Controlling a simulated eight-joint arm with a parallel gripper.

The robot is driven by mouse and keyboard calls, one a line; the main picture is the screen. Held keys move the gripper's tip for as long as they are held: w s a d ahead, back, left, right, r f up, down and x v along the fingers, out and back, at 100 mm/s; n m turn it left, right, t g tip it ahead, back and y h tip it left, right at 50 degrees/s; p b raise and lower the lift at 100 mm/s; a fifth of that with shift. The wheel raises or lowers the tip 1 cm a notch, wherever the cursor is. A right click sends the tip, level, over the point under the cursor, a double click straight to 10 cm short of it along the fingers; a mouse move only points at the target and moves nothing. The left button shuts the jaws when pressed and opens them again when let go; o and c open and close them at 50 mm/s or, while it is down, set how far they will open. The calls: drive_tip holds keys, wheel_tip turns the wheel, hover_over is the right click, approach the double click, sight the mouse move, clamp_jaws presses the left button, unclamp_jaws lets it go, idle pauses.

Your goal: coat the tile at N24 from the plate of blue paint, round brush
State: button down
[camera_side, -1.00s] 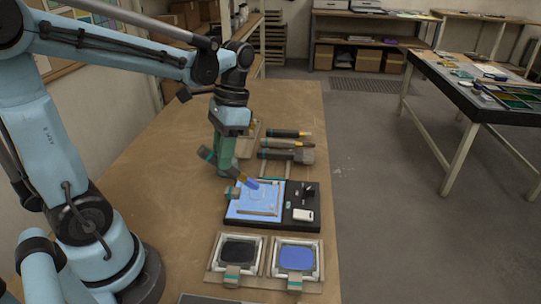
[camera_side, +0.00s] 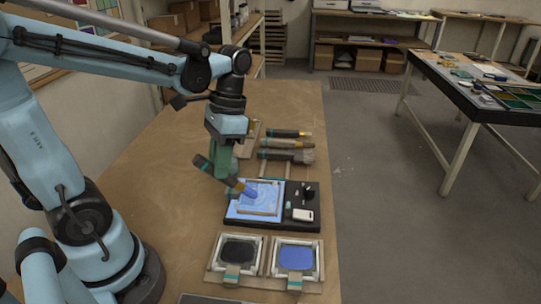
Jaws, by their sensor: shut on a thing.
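My gripper (camera_side: 221,165) is shut on the round brush (camera_side: 212,170), which is held tilted, its handle up to the left. The brush's blue-loaded tip (camera_side: 249,192) is over the far left part of the lit panel (camera_side: 236,208); I cannot tell whether it touches. A pale frame lies on the panel around a bluish area. Cell N24 and its tile are too small to make out. The plate of blue paint (camera_side: 296,258) sits at the front right, next to a plate of black paint (camera_side: 239,251).
Several other brushes (camera_side: 287,144) lie on the table behind the panel. The panel's black base (camera_side: 301,224) carries small items at its right. Bare table (camera_side: 150,190) lies left of the panel. A second table with coloured pieces stands at the far right.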

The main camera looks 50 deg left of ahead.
sight(232, 177)
drive_tip(key=shift+s+d, duration=0.35)
drive_tip(key=shift+d, duration=0.1)
drive_tip(key=shift+w+d, duration=0.15)
drive_tip(key=shift+w, duration=0.75)
drive_tip(key=shift+w+d, duration=0.15)
drive_tip(key=shift+w, duration=0.7)
drive_tip(key=shift+s+a, duration=0.7)
drive_tip(key=shift+s+d, duration=0.15)
drive_tip(key=shift+s, duration=0.4)
drive_tip(key=shift+s+d, duration=0.15)
drive_tip(key=shift+s, duration=0.35)
drive_tip(key=shift+w+a+f, duration=0.1)
drive_tip(key=shift+w+a, duration=0.05)
drive_tip(key=shift+w, duration=0.45)
drive_tip(key=shift+w+a+f, duration=0.1)
drive_tip(key=shift+w+a, duration=0.05)
drive_tip(key=shift+w, duration=0.4)
drive_tip(key=shift+w+a+r, duration=0.1)
drive_tip(key=shift+w, duration=1.15)
